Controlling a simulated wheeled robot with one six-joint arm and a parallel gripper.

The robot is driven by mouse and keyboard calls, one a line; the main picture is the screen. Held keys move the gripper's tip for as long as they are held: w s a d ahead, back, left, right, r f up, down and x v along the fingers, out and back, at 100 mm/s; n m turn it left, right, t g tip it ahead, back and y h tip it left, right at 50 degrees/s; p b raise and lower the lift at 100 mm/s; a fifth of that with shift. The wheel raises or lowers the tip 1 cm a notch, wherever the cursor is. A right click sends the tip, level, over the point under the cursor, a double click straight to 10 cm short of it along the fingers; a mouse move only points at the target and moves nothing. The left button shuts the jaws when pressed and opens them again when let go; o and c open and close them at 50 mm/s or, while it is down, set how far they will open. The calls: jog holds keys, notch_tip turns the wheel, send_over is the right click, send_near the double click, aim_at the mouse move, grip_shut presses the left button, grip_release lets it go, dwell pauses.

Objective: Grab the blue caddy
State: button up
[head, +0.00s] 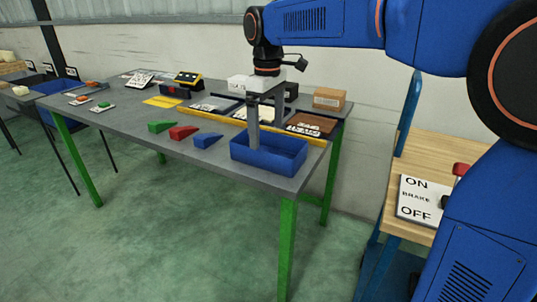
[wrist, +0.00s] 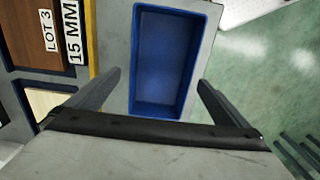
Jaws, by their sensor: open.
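The blue caddy (head: 266,164) is an open, empty rectangular bin near the front right corner of the grey table (head: 128,105). My gripper (head: 266,122) points down over it from behind, with its fingers spread and nothing between them. In the wrist view the caddy (wrist: 165,60) lies beyond the fingertips, between the lines of the two fingers of my gripper (wrist: 157,85). One finger overlaps the caddy in the head view; I cannot tell whether it touches.
Green, red and blue wedges (head: 183,132) lie left of the caddy. A yellow strip and trays with labels (head: 312,124) are behind it, with a cardboard box (head: 329,98). A wooden-topped cart with a brake sign (head: 422,198) stands at right.

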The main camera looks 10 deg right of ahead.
aim_at(269, 143)
jog(key=shift+s+d+f, duration=0.1)
jog(key=shift+f, duration=1.2)
jog(key=shift+s+d+f, duration=0.1)
jog(key=shift+f, duration=1.2)
jog(key=c, duration=1.1)
